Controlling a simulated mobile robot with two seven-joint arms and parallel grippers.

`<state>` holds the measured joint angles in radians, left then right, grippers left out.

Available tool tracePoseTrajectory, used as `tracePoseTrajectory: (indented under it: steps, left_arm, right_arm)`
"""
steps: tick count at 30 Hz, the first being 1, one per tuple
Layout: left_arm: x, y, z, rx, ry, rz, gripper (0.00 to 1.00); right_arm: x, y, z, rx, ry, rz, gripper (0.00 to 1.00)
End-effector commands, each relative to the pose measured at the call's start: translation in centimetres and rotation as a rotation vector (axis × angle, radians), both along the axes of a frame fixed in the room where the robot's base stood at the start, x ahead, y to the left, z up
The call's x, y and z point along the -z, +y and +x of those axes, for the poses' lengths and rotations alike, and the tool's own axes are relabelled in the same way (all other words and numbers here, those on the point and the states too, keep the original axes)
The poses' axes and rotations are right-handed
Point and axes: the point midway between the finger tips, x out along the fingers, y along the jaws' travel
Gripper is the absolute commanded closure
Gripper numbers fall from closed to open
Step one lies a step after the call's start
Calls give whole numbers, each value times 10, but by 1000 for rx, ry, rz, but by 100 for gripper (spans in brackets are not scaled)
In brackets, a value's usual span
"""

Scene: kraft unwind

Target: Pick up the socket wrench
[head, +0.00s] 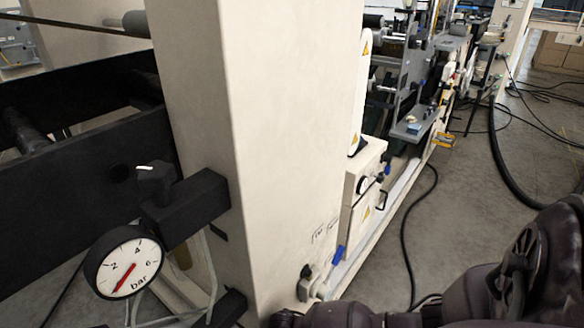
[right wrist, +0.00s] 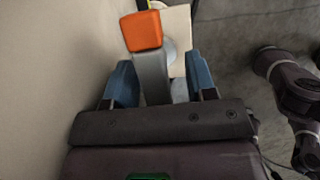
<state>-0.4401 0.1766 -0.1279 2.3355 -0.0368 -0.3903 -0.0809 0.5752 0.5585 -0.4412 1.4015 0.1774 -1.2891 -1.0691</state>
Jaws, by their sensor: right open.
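In the right wrist view, a tool with an orange block-shaped end (right wrist: 142,31) and a grey shaft (right wrist: 153,78) extends between the fingers of my right gripper (right wrist: 160,64). It may be the socket wrench, but its socket end is not visible. The gripper's blue fingers are open, one on each side of the grey shaft, with a gap at least on the right. The lower part of the shaft is hidden behind the gripper body. In the head view my right arm shows at the lower right; its gripper and the tool cannot be made out there. My left gripper is not in view.
A cream machine column (head: 265,140) fills the middle of the head view. A pressure gauge (head: 126,264) sticks out at its lower left. Cables (head: 408,235) lie on the grey floor at the right. A pale plate (right wrist: 177,30) lies beyond the tool.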

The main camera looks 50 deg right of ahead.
Motion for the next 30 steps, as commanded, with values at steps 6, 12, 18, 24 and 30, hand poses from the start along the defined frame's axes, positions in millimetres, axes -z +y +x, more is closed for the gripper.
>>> tracePoseTrajectory:
  steps: [6,12,18,24,30]
  left_arm:
    - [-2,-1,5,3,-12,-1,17]
    - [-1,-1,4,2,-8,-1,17]
    - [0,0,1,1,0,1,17]
    - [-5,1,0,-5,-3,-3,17]
    - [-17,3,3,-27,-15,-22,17]
  right_arm:
    - [-2,0,2,0,-4,-1,66]
    - [-2,0,2,0,-3,-1,96]
    - [-3,0,2,0,-4,-1,100]
    - [-9,0,2,0,-8,0,100]
    - [-42,0,4,-1,-20,0,100]
